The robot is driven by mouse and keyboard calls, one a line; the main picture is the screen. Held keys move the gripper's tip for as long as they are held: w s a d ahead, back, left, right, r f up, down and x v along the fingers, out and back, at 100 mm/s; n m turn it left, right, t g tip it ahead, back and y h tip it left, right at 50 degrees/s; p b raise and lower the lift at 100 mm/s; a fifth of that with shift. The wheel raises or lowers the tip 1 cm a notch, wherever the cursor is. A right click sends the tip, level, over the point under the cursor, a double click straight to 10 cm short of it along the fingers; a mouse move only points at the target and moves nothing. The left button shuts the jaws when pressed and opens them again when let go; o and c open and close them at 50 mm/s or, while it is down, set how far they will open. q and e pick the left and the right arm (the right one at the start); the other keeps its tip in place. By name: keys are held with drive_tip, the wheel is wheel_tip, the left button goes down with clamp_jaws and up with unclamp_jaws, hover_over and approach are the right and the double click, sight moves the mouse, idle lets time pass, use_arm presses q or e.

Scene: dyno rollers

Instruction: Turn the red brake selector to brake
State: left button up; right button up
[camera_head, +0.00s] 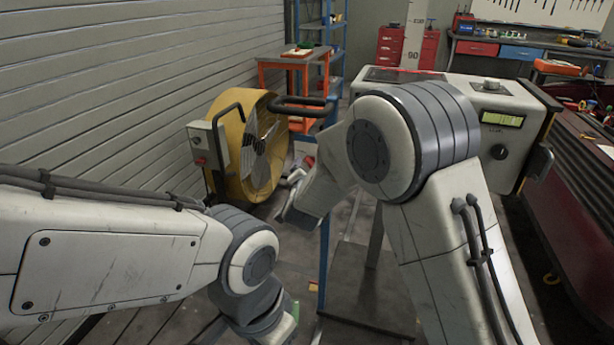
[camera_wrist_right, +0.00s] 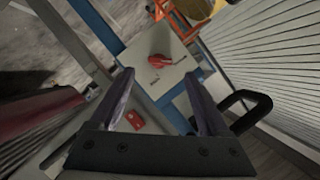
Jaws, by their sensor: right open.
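The red brake selector (camera_wrist_right: 160,61) shows in the right wrist view as a red handle on a pale grey panel (camera_wrist_right: 164,78) on a blue post. Its markings are too small to read. My right gripper (camera_wrist_right: 159,76) is open, with its two fingertips to either side below the selector in that view. It does not appear to touch the selector. In the head view my right wrist hides most of the panel, and only a small red patch (camera_head: 309,161) shows beside it. My left arm comes in from the left; its gripper fingers do not show.
A second red part (camera_wrist_right: 136,120) lies between the fingers nearer my palm. A black handle bar (camera_wrist_right: 250,111) is close to the right finger. A yellow drum fan (camera_head: 236,150) stands left of my right wrist. A console (camera_head: 495,97) with a dial and display is at the right.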

drive_tip(key=v, duration=0.3)
drive_tip(key=shift+s+r, duration=0.1)
drive_tip(key=shift+s, duration=0.25)
drive_tip(key=s+d+f+n+g, duration=0.35)
drive_tip(key=s+d, duration=0.25)
drive_tip(key=s, duration=0.3)
drive_tip(key=s+d+f+n+g, duration=0.3)
drive_tip(key=s+d+g, duration=0.2)
drive_tip(key=s+d, duration=0.25)
drive_tip(key=s+d+f+n+g, duration=0.35)
drive_tip(key=s+d, duration=0.25)
drive_tip(key=s, duration=0.4)
drive_tip(key=s+a+r+n+g+y, duration=0.1)
drive_tip(key=s+a+r+n, duration=0.25)
drive_tip(key=s+a, duration=0.3)
drive_tip(key=s+a+r+n+g+y, duration=0.1)
drive_tip(key=s+a+r+n+g, duration=0.2)
drive_tip(key=s+a, duration=0.4)
wheel_tip(320, 180, up, 17)
drive_tip(key=t+p, duration=0.1)
drive_tip(key=p, duration=1.6)
drive_tip(key=shift+w+a, duration=0.4)
drive_tip(key=shift+a, duration=0.1)
